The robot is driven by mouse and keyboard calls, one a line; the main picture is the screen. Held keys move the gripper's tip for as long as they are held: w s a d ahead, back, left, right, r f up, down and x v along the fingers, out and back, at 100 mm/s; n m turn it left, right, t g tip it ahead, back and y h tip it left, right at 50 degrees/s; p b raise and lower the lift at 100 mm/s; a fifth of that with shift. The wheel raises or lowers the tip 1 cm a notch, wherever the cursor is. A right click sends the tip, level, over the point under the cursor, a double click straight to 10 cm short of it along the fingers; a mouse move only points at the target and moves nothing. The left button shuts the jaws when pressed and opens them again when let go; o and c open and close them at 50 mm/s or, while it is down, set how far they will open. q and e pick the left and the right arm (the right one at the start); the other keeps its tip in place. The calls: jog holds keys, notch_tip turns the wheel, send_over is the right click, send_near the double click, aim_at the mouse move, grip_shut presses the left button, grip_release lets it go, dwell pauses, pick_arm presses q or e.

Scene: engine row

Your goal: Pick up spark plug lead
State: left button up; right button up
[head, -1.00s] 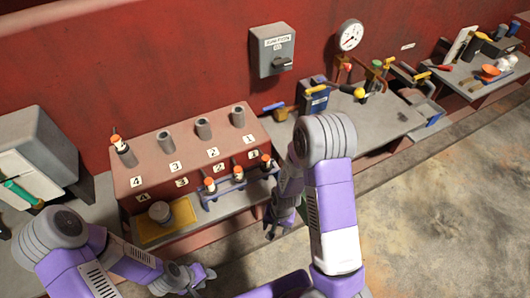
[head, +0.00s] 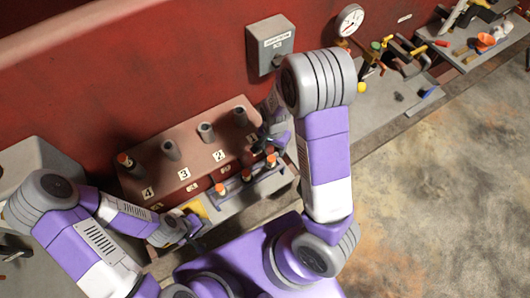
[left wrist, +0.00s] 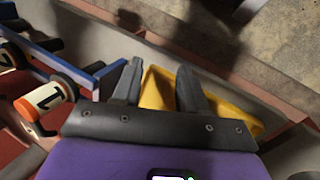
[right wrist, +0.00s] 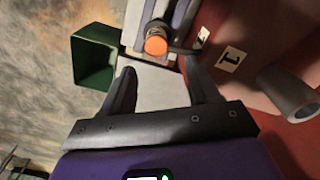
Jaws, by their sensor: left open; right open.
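Several orange-capped spark plug leads are in view. My right gripper (head: 268,142) is open and empty above the rack's right end. In the right wrist view an orange-capped lead (right wrist: 156,45) lies just beyond the open fingers (right wrist: 160,78), not between them. My left gripper (head: 192,236) is open at the front left. In the left wrist view its fingers (left wrist: 158,75) point at a yellow tray (left wrist: 222,112); a lead marked 1 (left wrist: 42,98) lies left.
Grey tubes (head: 206,131) top the block, numbered below. A green bin (right wrist: 94,57) shows in the right wrist view. A grey switch box (head: 270,45) hangs on the red wall. A tool bench (head: 395,95) stands to the right. The floor (head: 450,200) at right is clear.

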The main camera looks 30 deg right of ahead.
aim_at(272, 158)
jog(key=f, duration=0.4)
jog(key=s+a+f, duration=0.1)
jog(key=f, duration=0.2)
grip_shut()
dwell(0.3)
